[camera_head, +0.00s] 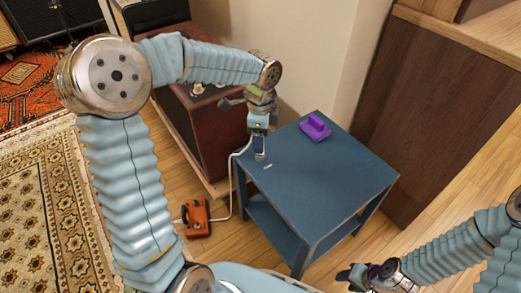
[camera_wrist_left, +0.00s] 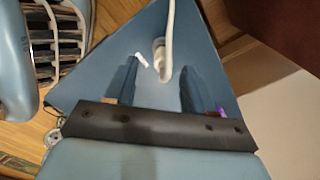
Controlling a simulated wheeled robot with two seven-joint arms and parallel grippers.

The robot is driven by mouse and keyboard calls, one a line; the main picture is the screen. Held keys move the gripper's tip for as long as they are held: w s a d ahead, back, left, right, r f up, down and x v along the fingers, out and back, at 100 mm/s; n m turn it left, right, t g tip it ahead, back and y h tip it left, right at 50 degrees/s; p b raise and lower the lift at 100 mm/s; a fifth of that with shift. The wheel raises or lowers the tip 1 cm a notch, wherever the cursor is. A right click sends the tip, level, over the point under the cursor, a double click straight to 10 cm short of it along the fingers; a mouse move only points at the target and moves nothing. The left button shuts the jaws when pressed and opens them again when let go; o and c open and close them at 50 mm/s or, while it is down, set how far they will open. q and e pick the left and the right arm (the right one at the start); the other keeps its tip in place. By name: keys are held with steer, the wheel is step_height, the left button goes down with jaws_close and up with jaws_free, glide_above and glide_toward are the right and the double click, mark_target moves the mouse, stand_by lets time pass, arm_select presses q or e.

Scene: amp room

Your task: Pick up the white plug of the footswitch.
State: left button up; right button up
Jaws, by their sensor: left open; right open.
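The footswitch (camera_head: 195,218) is an orange-brown box on the wood floor left of the blue side table (camera_head: 325,180). Its white cable (camera_head: 231,185) rises to the table's left corner. In the left wrist view the white plug (camera_wrist_left: 159,54) at the cable's end is over the blue tabletop, just ahead of and between the fingertips. My left gripper (camera_head: 260,155) is open above that corner and hides the plug in the head view; it also shows in the left wrist view (camera_wrist_left: 158,68). Contact is unclear. My right gripper (camera_head: 355,277) is open at the bottom right, away from the table.
A small white piece (camera_head: 267,166) lies on the tabletop near my left gripper. A purple object (camera_head: 315,127) sits at the table's back. A reddish-brown amp cabinet (camera_head: 208,135) stands close left, and a dark wooden cabinet (camera_head: 430,100) stands right. The table's front is clear.

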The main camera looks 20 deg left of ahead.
arm_select(q)
steer(key=f, duration=0.2)
steer(key=f+b, duration=0.1)
steer(key=f, duration=0.1)
steer(key=shift+w+a+f, duration=0.1)
steer(key=shift+w+f, duration=0.1)
steer(key=shift+c, duration=0.4)
jaws_close()
steer(key=shift+r, duration=0.2)
